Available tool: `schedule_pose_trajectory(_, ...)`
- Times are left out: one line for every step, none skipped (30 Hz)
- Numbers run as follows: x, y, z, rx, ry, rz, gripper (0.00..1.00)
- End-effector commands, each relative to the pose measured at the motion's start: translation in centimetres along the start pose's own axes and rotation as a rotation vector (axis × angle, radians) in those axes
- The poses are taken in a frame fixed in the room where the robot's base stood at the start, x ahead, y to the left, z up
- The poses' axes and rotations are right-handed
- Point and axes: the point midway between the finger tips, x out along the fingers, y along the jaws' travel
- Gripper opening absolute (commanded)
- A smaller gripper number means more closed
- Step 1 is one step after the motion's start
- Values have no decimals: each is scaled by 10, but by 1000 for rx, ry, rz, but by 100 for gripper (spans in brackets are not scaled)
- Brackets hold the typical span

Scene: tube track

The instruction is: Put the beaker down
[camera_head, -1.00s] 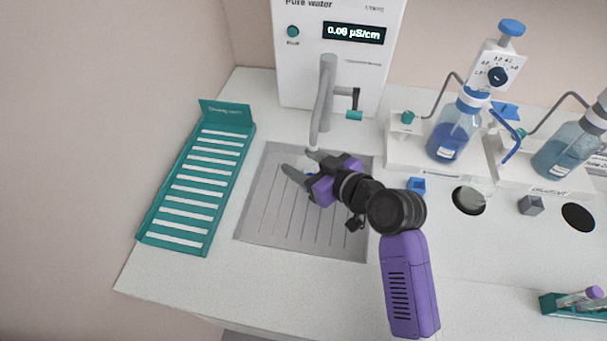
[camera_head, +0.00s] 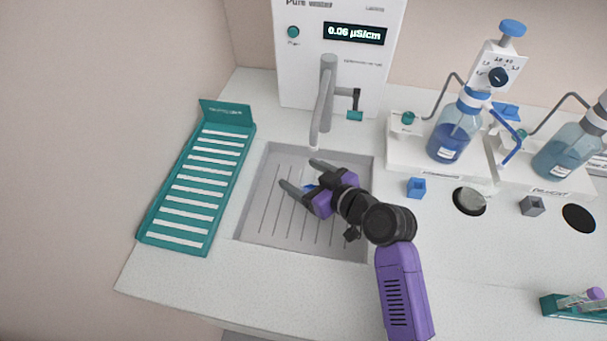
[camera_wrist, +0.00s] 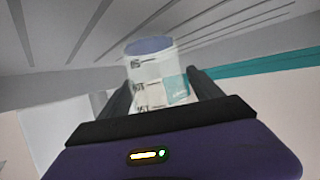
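The beaker (camera_wrist: 155,82) is clear, with dark graduation marks, a pale teal label patch and a blue-grey oval at its upper end in the wrist view. It sits between the two fingers of my gripper (camera_wrist: 158,88), which appear to press on its sides. In the head view my gripper (camera_head: 300,175) is over the grey ribbed sink tray (camera_head: 262,215), below the tap spout. There the clear beaker is hardly visible between the fingers. I cannot tell whether its base touches the tray.
The tap (camera_head: 325,90) of the water unit (camera_head: 300,85) stands just behind my gripper. A teal drying rack (camera_head: 178,210) is left of the tray.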

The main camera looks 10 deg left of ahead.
Motion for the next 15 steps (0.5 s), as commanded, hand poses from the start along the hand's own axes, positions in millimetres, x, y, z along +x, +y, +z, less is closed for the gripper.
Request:
schedule_pose_trajectory(0,0,0,0,0,0,74)
schedule_pose_trajectory(0,0,0,0,0,0,74)
schedule_pose_trajectory(0,0,0,0,0,0,74)
schedule_pose_trajectory(0,0,0,0,0,0,74)
schedule_pose_trajectory(0,0,0,0,0,0,74)
schedule_pose_trajectory(0,0,0,0,0,0,74)
schedule_pose_trajectory(0,0,-1,0,0,0,74)
schedule_pose_trajectory(0,0,-2,0,0,0,74)
schedule_pose_trajectory(-1,0,-3,0,0,0,74)
schedule_pose_trajectory(-2,0,-4,0,0,0,74)
schedule_pose_trajectory(-3,0,-4,1,0,1,74)
schedule_pose_trajectory(-8,1,-2,1,2,2,74)
schedule_pose_trajectory(-12,1,-2,1,2,2,74)
schedule_pose_trajectory(-17,0,-2,1,2,1,74)
schedule_pose_trajectory(-24,0,-2,1,2,2,74)
